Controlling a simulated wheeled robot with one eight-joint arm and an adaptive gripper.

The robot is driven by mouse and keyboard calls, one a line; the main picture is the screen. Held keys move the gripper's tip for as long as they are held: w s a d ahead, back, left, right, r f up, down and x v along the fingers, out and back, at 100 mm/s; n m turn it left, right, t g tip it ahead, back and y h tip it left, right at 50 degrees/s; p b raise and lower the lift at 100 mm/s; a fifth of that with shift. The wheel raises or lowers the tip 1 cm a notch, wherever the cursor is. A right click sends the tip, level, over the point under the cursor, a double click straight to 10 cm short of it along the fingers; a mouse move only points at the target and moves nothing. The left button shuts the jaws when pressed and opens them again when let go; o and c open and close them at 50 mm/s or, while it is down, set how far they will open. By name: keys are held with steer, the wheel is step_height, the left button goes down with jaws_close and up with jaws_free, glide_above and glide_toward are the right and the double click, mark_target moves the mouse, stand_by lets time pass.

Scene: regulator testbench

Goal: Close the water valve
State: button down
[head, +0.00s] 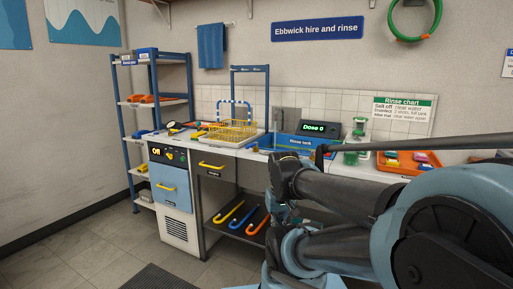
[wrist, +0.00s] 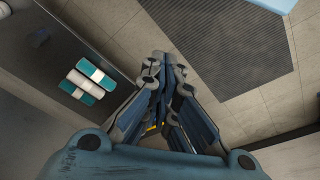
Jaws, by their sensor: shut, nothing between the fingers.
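I cannot make out a water valve in either view. The blue rinse tank (head: 300,142) sits in the counter (head: 225,153), and my arm hides part of the counter to its right. In the wrist view my gripper (wrist: 162,62) is shut and empty, its fingers together and pointing down over the floor. A dark ribbed mat (wrist: 222,45) lies below and to the right of the fingers. A small yellow piece (wrist: 153,127) shows between the finger links; I cannot tell what it is.
Teal and white rolls (wrist: 88,80) lie on a dark shelf at the left of the wrist view. A yellow rack (head: 228,132), a "Dose 0" display (head: 319,128) and an orange tray (head: 408,168) are on the counter. Open floor (head: 150,240) lies in front.

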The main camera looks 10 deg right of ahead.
steer(key=w+r+m+t+y, duration=0.1)
steer(key=w+r+m+y, duration=0.2)
steer(key=w+r+m, duration=1.1)
steer(key=w+d+r+m, duration=0.2)
steer(key=w+r+m, duration=0.1)
steer(key=w, duration=0.4)
steer(key=w+d+r+m+t+y, duration=0.1)
steer(key=w+d+r+m, duration=0.2)
steer(key=w+m, duration=0.3)
steer(key=w+d+r+m+t+y, duration=0.1)
steer(key=w+r+m, duration=0.3)
steer(key=w, duration=0.4)
steer(key=shift+w+d, duration=0.25)
steer(key=shift+d, duration=0.45)
